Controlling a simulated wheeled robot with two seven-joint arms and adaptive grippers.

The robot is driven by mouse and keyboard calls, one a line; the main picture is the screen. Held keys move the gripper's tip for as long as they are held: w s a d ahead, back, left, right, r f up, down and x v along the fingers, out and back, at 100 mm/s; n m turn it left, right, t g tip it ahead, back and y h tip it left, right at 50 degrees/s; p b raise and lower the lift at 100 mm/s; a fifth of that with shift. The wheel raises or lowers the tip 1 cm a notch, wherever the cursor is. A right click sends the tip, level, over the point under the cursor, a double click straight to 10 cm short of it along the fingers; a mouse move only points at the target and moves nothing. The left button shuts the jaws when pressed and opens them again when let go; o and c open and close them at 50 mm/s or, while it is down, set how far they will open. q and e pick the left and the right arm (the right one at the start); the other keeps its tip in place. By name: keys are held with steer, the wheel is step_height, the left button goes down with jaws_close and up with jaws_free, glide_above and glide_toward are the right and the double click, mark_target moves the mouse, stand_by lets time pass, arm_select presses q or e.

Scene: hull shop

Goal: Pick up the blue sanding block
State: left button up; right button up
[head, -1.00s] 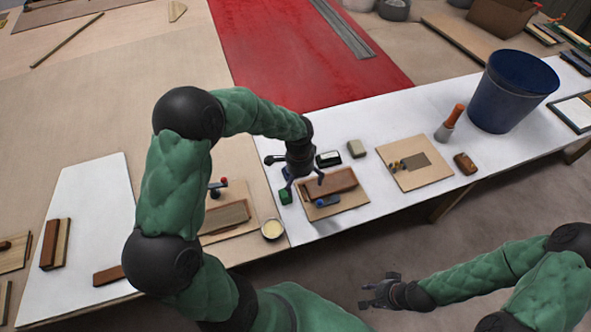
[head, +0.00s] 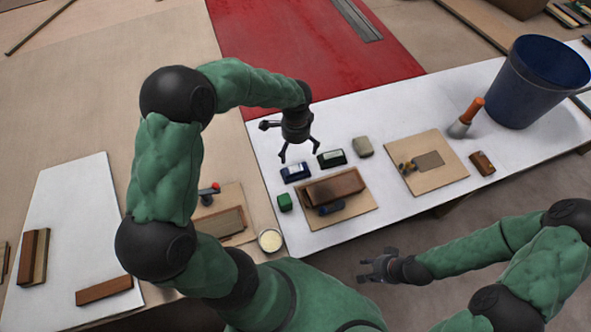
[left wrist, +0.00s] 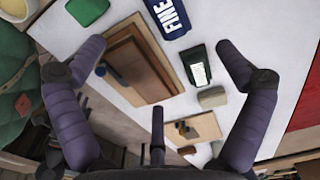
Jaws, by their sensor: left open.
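The blue sanding block (head: 295,172) lies on the white table covering, behind the board with the brown block. It also shows at the top edge of the left wrist view (left wrist: 168,17), marked "FINE" in white and partly cut off. My left gripper (head: 299,156) is open and empty, pointing down above the table close to the blue block. In the left wrist view the block lies beyond its spread fingers (left wrist: 160,48), not between them. My right gripper (head: 368,268) is open and empty, in front of the table.
A dark block with a pale label (head: 331,158) sits right of the blue one, and a grey block (head: 363,147) beyond it. A small green block (head: 285,202) and a board (head: 358,216) with a brown block (head: 335,187) lie nearer. A blue bucket (head: 540,85) stands far right.

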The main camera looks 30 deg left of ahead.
arm_select(q)
steer(key=b, duration=0.5)
glide_toward(297, 172)
steer(key=shift+w+a+f, duration=0.15)
steer(key=shift+a+f, duration=0.1)
steer(key=shift+a, duration=0.1)
step_height(297, 172, down, 6)
steer(key=shift+r+b, duration=0.25)
steer(key=shift+b, duration=0.45)
steer(key=shift+d+f+b, duration=0.15)
steer(key=shift+f+b, duration=0.4)
steer(key=shift+f, duration=0.75)
steer(key=shift+d+f+b, duration=0.1)
steer(key=shift+f+b, duration=0.45)
steer(key=shift+f, duration=0.75)
steer(key=c, duration=1.1)
